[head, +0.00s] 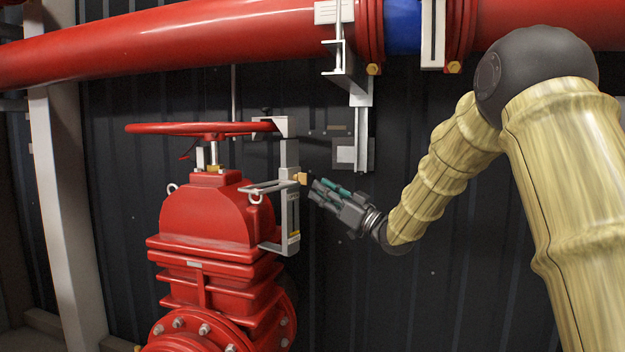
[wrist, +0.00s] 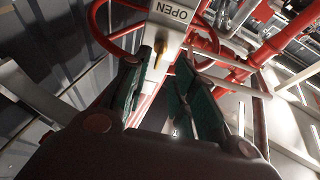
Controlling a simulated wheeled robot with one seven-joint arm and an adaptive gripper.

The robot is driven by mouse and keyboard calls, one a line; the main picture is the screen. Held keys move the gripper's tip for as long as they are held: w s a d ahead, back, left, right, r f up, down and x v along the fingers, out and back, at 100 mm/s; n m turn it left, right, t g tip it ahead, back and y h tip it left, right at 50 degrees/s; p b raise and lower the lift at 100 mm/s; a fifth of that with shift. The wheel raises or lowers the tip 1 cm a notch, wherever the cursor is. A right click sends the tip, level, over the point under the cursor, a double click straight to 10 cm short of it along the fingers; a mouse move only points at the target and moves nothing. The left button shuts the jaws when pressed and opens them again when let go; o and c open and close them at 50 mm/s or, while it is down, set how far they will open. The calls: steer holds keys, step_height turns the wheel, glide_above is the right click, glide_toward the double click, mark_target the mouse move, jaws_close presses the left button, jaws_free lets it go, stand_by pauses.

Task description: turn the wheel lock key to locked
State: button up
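The red handwheel (head: 200,128) sits level on top of the red valve (head: 208,215). A grey metal bracket (head: 290,215) stands at the wheel's right side, with a small brass lock part (head: 301,178) facing my gripper (head: 318,190). In the wrist view, a thin brass key (wrist: 160,54) shows on the pale bracket below an upside-down "OPEN" label (wrist: 174,12). My gripper (wrist: 164,65) is open, with green pads apart. The key appears between the fingertips, nearer the left one. I cannot tell whether either finger touches it.
A large red pipe (head: 180,42) with a blue band (head: 403,25) runs across above. A grey pipe hanger (head: 361,130) comes down right of the wheel, above my gripper. A dark corrugated wall (head: 450,260) stands behind. The space below my gripper looks clear.

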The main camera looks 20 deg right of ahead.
mark_target(301, 178)
steer(key=p+x, duration=0.1)
steer(key=x, duration=0.4)
steer(key=shift+w+r, duration=0.15)
